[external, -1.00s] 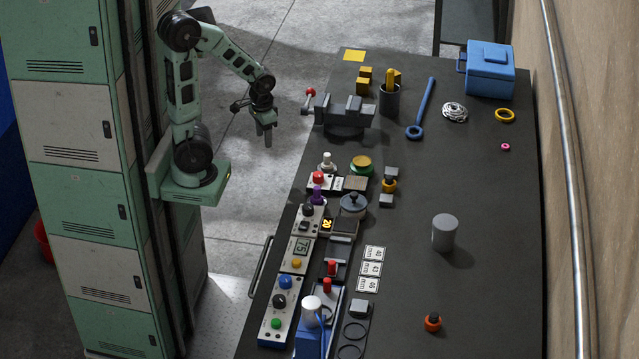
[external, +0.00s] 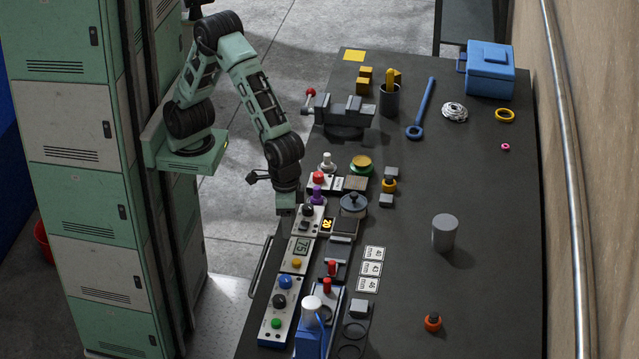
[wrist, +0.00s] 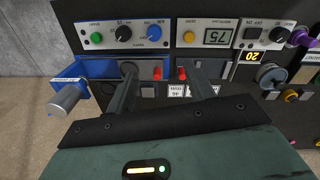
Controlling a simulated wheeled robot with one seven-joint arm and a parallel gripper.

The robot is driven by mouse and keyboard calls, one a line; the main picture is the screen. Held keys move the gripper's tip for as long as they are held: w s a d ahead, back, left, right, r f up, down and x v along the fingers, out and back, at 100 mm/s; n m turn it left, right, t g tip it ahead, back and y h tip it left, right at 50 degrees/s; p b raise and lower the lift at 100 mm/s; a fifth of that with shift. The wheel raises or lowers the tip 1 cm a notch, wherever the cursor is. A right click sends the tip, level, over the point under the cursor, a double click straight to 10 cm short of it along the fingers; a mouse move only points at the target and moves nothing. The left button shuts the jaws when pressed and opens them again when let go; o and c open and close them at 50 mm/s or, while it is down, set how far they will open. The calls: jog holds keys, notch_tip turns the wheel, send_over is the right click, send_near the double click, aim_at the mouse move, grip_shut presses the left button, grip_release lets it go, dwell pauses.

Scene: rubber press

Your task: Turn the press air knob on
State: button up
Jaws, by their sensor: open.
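A control panel in the wrist view carries a blue knob (wrist: 154,33), a black knob (wrist: 124,33) and a green button (wrist: 96,38). Its small labels are too blurred to read, so I cannot tell for sure which knob is the press air knob. In the external view, the blue knob (external: 285,282) is on the panel near the bench's front edge. The blue press (external: 309,338) stands beside it, to the right. My gripper (wrist: 157,72) is open and empty, its fingers apart below the blue knob in the wrist picture. In the external view, my gripper (external: 286,207) is beyond the blue knob, its fingertips hard to make out.
A purple knob (external: 316,195) and red button (external: 318,177) are farther along. The bench's right half (external: 480,230) is mostly clear.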

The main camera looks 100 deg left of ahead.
jog(key=d, duration=0.1)
jog(key=p, duration=0.4)
send_near(285, 279)
jog(key=f, duration=0.9)
jog(key=shift+w+d, duration=0.1)
jog(key=shift+d, duration=0.15)
jog(key=c, duration=1)
